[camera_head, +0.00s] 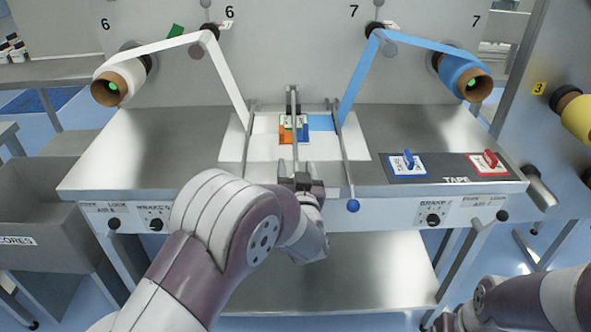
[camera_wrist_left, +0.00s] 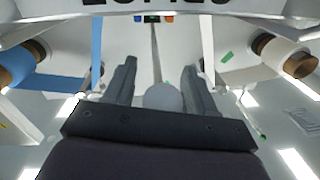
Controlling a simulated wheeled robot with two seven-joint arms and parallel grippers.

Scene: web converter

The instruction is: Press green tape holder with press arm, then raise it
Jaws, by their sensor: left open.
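The small tape holder (camera_head: 293,122), with green, orange and blue parts, sits at the back middle of the splicing table. Its colored parts also show at the top of the left wrist view (camera_wrist_left: 153,18). A thin metal press arm (camera_head: 294,150) runs over it toward the table's front. My left gripper (camera_head: 303,183) is at the front edge, over the near end of this arm. In the left wrist view, its two fingers (camera_wrist_left: 160,88) are apart, with a pale round knob (camera_wrist_left: 163,97) between them. I cannot tell whether they touch it. My right gripper is out of the picture.
Two more slim bars flank the middle, a left one (camera_head: 247,145) and a right one (camera_head: 345,155) with a blue ball (camera_head: 352,205). White (camera_head: 118,80) and blue (camera_head: 466,77) rolls hang behind. Blue and red tape dispensers (camera_head: 408,163) (camera_head: 490,163) stand at right.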

